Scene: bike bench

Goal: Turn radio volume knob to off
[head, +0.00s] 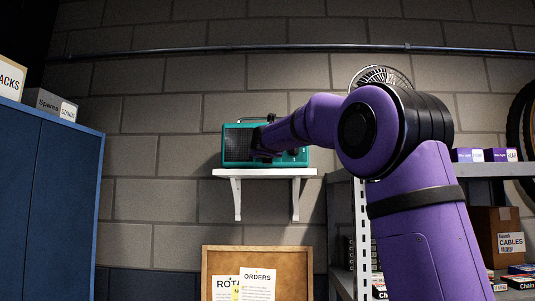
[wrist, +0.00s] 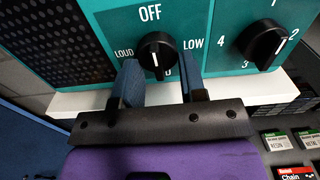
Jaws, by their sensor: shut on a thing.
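The teal radio (head: 237,131) stands on a small white wall shelf (head: 262,173), and its front also shows in the wrist view (wrist: 112,16). Its black volume knob (wrist: 157,47) has OFF above, LOUD at left and LOW at right. A label below is mostly hidden. The knob's white pointer line points roughly down, away from OFF. My gripper (wrist: 159,68) has its two blue fingers on either side of the knob and is shut on it. In the head view my gripper (head: 259,143) is at the radio's front, with the knob hidden behind it.
A second black knob (wrist: 265,46) with numbers sits to the right on the radio. A corkboard (head: 228,253) with papers hangs below the shelf. A blue cabinet (head: 48,190) stands at left, and a rack with boxes (head: 497,242) at right.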

